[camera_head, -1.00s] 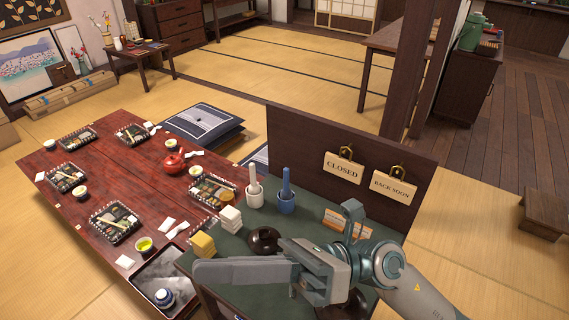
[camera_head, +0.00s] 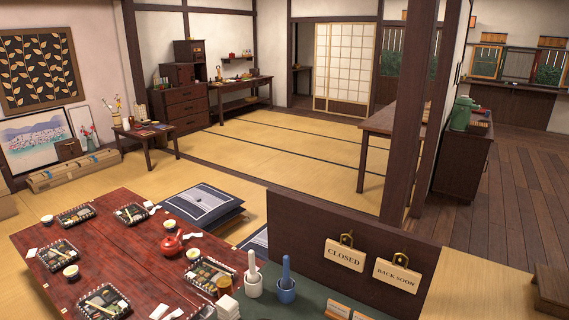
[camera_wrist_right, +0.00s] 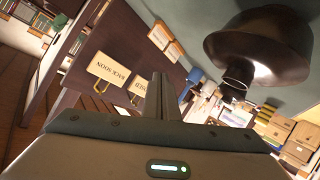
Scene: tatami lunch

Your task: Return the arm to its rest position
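My right gripper shows in the right wrist view (camera_wrist_right: 158,97), with its fingers together and nothing seen between them. It is close to the dark wooden panel with the "BACK SOON" sign (camera_wrist_right: 108,68) and a dark round lidded pot (camera_wrist_right: 262,45). The picture there is strongly tilted. Neither of my arms shows in the head view. My left gripper is out of sight.
In the head view, the red lacquer table (camera_head: 140,258) carries bento trays, cups and a red teapot (camera_head: 171,245). A white mortar (camera_head: 253,285) and a blue mortar (camera_head: 287,290) stand before the dark sign panel (camera_head: 300,240). Open tatami (camera_head: 270,150) lies beyond.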

